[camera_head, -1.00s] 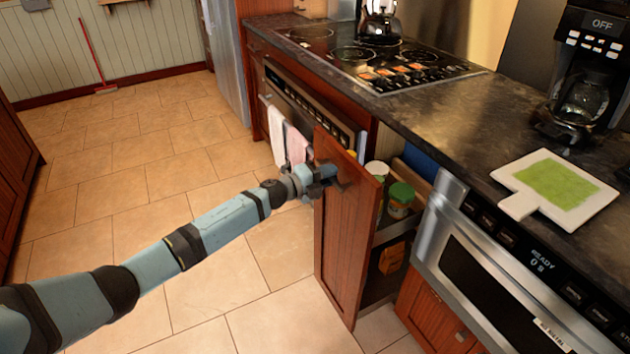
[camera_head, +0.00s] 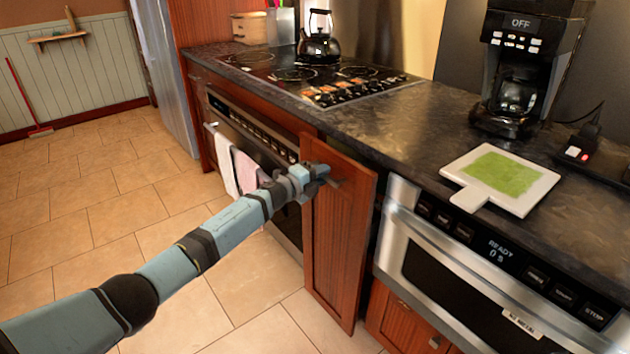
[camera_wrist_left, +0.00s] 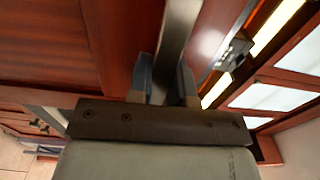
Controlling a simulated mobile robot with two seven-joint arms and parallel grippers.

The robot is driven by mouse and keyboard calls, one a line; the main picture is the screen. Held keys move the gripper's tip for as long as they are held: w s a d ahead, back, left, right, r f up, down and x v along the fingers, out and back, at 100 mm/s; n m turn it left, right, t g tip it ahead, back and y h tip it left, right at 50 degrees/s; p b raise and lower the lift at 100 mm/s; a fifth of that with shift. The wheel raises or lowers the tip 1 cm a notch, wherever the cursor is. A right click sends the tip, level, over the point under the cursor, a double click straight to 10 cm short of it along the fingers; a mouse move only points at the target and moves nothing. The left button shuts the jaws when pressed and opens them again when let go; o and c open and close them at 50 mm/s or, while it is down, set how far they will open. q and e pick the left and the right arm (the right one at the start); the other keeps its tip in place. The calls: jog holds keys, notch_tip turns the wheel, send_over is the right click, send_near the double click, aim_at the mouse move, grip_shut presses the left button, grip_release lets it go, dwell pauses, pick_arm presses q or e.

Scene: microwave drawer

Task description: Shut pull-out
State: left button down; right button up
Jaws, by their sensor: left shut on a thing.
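The pull-out has a tall reddish-brown wooden front panel (camera_head: 340,240), upright below the counter between the oven and the microwave. It still stands out from the cabinet fronts in the head view, and its shelves and jars are hidden behind it. My left gripper (camera_head: 322,178) is at the upper part of the panel, shut on its handle. In the left wrist view, the metal handle bar (camera_wrist_left: 176,45) runs between the two fingers of my left gripper (camera_wrist_left: 167,80). My right gripper is in neither view.
A microwave (camera_head: 470,270) is right of the panel. An oven with hanging towels (camera_head: 245,172) is to its left. The dark counter (camera_head: 400,130) above holds a coffee maker (camera_head: 515,75), a cutting board (camera_head: 500,178) and a kettle (camera_head: 318,42).

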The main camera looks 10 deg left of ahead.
pick_arm(q)
jog(key=shift+w+d, duration=0.1)
jog(key=shift+w, duration=0.05)
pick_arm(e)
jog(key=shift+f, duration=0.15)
pick_arm(q)
jog(key=c, duration=1)
grip_release()
jog(key=shift+c, duration=0.2)
jog(key=p+v, duration=0.3)
jog(key=v, duration=1.1)
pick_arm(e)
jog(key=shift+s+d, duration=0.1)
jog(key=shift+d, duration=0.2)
pick_arm(q)
jog(key=shift+d, duration=0.1)
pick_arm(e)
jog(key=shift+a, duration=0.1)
